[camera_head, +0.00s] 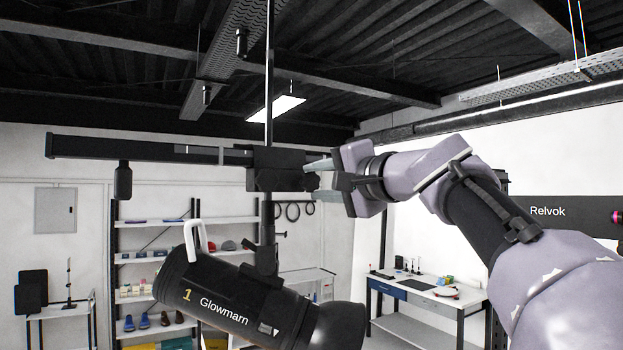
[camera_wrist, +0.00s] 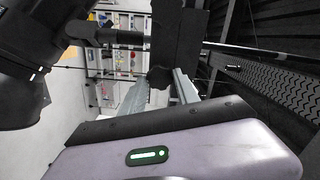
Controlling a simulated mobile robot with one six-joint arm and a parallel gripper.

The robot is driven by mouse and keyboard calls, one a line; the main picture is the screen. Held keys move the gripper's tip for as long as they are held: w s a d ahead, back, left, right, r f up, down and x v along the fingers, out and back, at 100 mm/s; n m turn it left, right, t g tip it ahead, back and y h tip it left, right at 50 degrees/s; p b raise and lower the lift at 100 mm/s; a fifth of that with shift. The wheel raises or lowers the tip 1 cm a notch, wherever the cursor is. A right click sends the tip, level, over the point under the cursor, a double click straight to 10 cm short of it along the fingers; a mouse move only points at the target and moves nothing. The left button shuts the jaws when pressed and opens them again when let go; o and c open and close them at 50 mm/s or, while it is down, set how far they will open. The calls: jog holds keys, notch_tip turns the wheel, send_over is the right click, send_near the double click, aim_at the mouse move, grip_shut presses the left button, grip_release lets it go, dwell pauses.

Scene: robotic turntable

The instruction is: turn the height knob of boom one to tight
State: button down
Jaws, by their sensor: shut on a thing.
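Boom one is the black horizontal bar (camera_head: 150,149) with a black clamp block (camera_head: 275,168) on a thin vertical rod. A black lamp marked "1 Glowmarn" (camera_head: 235,300) hangs below the block. The dark height knob (camera_head: 312,181) sits on the block's right side, partly covered by my gripper (camera_head: 318,174). My gripper reaches in from the right and is shut on the knob. In the wrist view the knob (camera_wrist: 160,77) shows between the two grey fingers, against the dark block (camera_wrist: 180,40). I cannot tell the knob's turn angle.
A black unit marked "Relvok" (camera_head: 550,212) is at the right behind my arm. Shelves (camera_head: 150,258), a workbench (camera_head: 425,290) and a wall cabinet (camera_head: 55,210) stand in the background. The lamp body lies close below my gripper.

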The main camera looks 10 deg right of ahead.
jog(key=shift+r+m, duration=0.15)
jog(key=shift+m, duration=1.05)
jog(key=c, duration=1.2)
grip_release()
jog(key=o, duration=0.3)
jog(key=shift+w+a, duration=0.2)
jog(key=shift+w, duration=0.05)
jog(key=shift+s, duration=0.25)
